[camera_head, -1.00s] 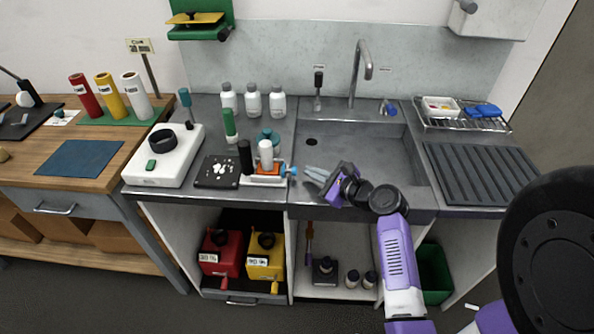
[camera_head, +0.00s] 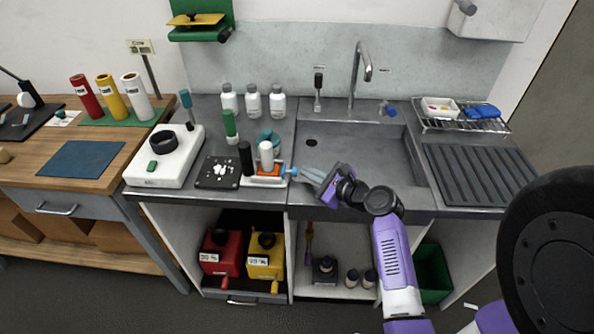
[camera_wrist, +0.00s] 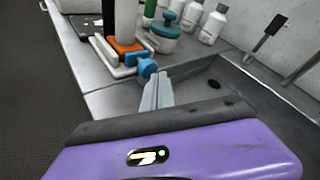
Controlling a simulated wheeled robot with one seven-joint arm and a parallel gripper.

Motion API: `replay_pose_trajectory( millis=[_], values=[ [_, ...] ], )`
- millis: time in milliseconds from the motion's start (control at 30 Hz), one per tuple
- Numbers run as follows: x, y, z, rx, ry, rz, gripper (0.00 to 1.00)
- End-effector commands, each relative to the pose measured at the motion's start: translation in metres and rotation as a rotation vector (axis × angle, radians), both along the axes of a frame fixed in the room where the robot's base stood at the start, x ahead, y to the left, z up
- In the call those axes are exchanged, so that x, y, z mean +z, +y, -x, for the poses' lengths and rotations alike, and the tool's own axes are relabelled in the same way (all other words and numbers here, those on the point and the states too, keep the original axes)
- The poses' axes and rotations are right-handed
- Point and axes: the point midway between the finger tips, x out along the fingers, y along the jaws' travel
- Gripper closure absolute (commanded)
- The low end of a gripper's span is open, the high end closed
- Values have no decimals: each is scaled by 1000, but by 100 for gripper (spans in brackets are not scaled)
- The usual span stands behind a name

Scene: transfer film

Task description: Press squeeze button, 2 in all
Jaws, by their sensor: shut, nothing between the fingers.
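A small press-like device stands at the counter's front edge, with an orange block (camera_head: 262,182) on a white base, a black cylinder (camera_head: 245,157) and a white cylinder (camera_head: 266,155). A blue knob (camera_head: 293,171) sticks out of its right end; I take it for the squeeze button. It also shows in the wrist view (camera_wrist: 147,67). My gripper (camera_head: 300,173) is shut and empty, its grey fingertips close to the knob from the right. In the wrist view the fingertips (camera_wrist: 156,78) lie just below the knob; whether they touch it I cannot tell.
The sink (camera_head: 350,160) lies behind and right of my gripper.

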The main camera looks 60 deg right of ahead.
Motion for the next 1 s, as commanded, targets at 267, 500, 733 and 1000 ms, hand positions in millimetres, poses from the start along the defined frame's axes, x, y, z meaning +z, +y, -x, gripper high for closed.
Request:
replay_pose_trajectory(
  millis=[267,500,733,1000],
  values=[
    [0,0,-1,0,0,0,100],
    [0,1,-3,0,0,0,100],
    [1,2,-5,0,-1,0,100],
    [1,3,-8,1,-1,0,100]
  ],
)
